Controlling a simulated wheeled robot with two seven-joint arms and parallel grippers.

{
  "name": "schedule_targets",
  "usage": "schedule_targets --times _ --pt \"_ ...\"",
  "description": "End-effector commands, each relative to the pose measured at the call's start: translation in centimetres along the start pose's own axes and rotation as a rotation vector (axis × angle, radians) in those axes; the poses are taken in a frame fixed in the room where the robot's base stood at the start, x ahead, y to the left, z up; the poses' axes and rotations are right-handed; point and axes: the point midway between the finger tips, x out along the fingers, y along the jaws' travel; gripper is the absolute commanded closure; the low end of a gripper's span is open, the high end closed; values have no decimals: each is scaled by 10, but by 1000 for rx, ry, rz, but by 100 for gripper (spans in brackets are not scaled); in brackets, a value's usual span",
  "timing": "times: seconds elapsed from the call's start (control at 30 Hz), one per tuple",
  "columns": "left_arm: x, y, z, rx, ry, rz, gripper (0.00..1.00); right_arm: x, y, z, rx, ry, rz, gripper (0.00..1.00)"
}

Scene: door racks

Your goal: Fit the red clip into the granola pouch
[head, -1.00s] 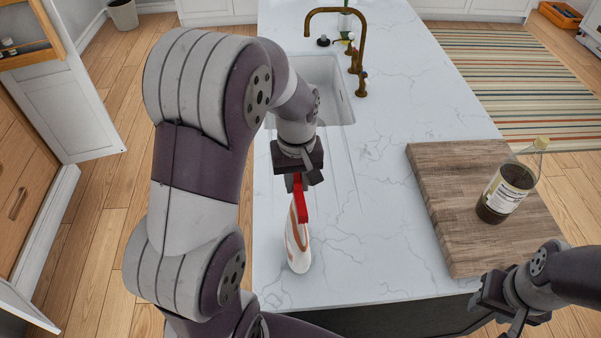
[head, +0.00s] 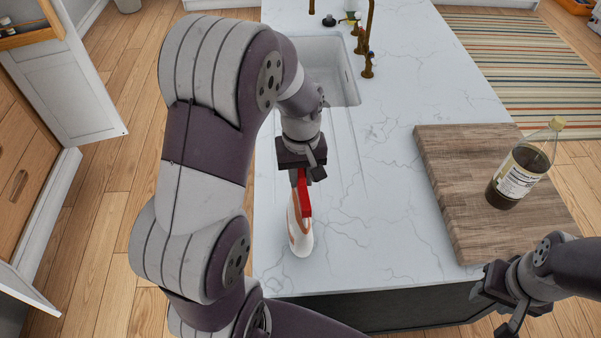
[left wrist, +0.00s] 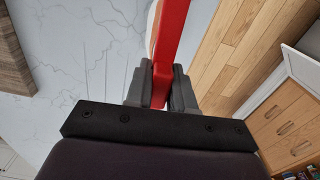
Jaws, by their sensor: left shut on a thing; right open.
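My left gripper (head: 302,177) is shut on the red clip (head: 304,198), near the front left part of the white counter. In the left wrist view the red clip (left wrist: 168,48) runs up from between the two fingers (left wrist: 160,92). The white and orange granola pouch (head: 299,235) stands on the counter just below the clip. The clip overlaps the pouch's top edge in the head view; I cannot tell how far it sits over it. The pouch is mostly hidden in the left wrist view. My right gripper (head: 497,305) is open and empty at the lower right.
A wooden board (head: 455,190) with a dark bottle (head: 521,174) on it lies on the right of the counter (head: 370,240). A sink (head: 330,70) and a brass tap (head: 367,40) are farther back. The counter between pouch and board is clear.

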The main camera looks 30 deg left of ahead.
Motion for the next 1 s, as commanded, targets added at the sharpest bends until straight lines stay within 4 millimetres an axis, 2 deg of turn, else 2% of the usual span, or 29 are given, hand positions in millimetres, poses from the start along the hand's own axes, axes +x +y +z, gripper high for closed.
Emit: schedule_targets --times 1.0 --pt "-2 0 0 0 0 0 100 -7 0 -1 0 0 0 57"
